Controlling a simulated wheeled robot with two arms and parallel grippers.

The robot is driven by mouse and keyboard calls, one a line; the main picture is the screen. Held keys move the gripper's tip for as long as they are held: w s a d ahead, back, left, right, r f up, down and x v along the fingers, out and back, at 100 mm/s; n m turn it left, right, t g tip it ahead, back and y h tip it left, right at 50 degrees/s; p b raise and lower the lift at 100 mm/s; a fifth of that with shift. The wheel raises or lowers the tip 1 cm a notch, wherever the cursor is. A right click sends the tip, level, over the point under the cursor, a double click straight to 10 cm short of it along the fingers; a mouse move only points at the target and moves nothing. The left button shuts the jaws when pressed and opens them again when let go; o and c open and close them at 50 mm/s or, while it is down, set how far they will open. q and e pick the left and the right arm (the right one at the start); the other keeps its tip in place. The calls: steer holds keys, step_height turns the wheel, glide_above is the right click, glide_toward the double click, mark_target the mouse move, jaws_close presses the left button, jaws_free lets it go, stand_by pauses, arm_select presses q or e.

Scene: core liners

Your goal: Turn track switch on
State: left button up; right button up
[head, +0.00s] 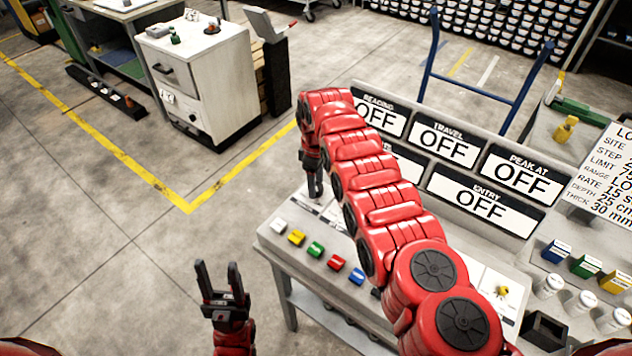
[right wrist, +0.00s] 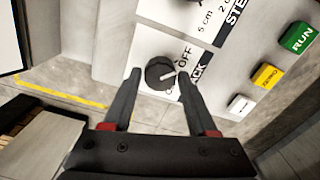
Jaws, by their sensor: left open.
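The track switch is a black round knob (right wrist: 160,74) with a white pointer line, on a white plate whose label partly reads "CK", with "OFF" printed beside it. In the right wrist view its pointer slants toward the right. My right gripper (head: 314,186) is over the left part of the console; its two fingers are apart, with the knob between their tips. A small gap seems to show on each side; contact is unclear. In the head view my arm and gripper hide the knob. My left gripper (head: 222,275) is open and empty, left of the console.
The console (head: 268,245) has white, yellow (head: 296,237), green (head: 316,249), red (head: 337,262) and blue buttons along its front. Display signs such as "TRAVEL" (head: 445,144) read OFF.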

jaws_close()
steer(key=shift+m, duration=0.3)
steer(key=m+b, duration=0.2)
steer(key=m, duration=0.1)
steer(key=shift+f, duration=0.15)
steer(key=m+b, duration=0.3)
steer(key=m, duration=0.2)
steer(key=shift+m, duration=0.4)
steer(key=m+b, duration=0.3)
steer(key=m, duration=0.1)
steer(key=shift+m, duration=0.3)
steer(key=shift+m+b, duration=0.8)
steer(key=shift+m, duration=1.1)
